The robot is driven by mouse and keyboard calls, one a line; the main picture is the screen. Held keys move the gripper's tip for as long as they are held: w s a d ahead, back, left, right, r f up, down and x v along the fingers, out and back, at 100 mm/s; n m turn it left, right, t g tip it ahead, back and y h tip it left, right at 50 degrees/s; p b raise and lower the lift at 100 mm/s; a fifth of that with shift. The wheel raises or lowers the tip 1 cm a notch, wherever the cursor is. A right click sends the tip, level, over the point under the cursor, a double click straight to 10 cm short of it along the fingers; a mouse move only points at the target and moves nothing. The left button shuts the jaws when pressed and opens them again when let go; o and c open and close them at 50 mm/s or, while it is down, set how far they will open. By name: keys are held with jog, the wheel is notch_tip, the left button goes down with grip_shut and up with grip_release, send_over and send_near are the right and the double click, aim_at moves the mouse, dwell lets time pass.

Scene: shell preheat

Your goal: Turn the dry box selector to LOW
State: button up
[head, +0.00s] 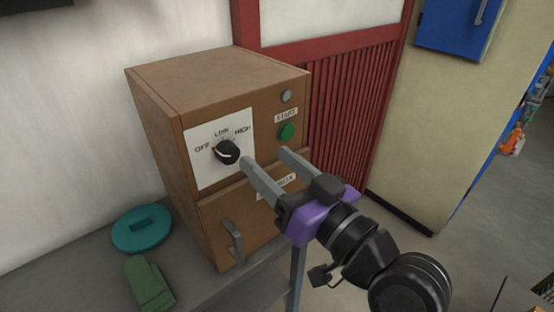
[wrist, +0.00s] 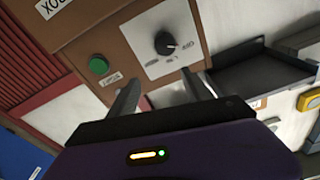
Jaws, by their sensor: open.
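The dry box (head: 205,85) is a brown cabinet on a grey surface. Its black selector knob (head: 227,152) sits on a white plate (head: 205,175) marked OFF, LOW and HIGH. The knob's light pointer mark faces OFF, and it also faces OFF in the wrist view (wrist: 165,43). My gripper (head: 264,157) is open and empty in front of the box, right of the knob in the head view. In the wrist view my gripper's fingers (wrist: 162,82) stand apart, with the knob beyond the gap between them, not gripped.
A green START button (head: 287,132) and a grey round part (head: 286,96) are right of the plate. Below is a door with a handle (head: 234,242). A teal lid (head: 142,229) and green mitt (head: 148,284) lie at left. A red slatted panel (head: 345,110) stands behind.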

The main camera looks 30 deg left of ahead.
aim_at(232, 158)
jog(key=a+f, duration=0.1)
jog(key=a, duration=0.1)
jog(key=a+g+p, duration=0.1)
jog(key=a, duration=0.2)
jog(key=w+a+f+n+g+p, duration=0.1)
jog(key=a, duration=0.1)
jog(key=shift+a+f, duration=0.35)
jog(key=shift+a, duration=0.05)
jog(key=shift+s, duration=0.1)
jog(key=shift+c, duration=0.2)
grip_shut()
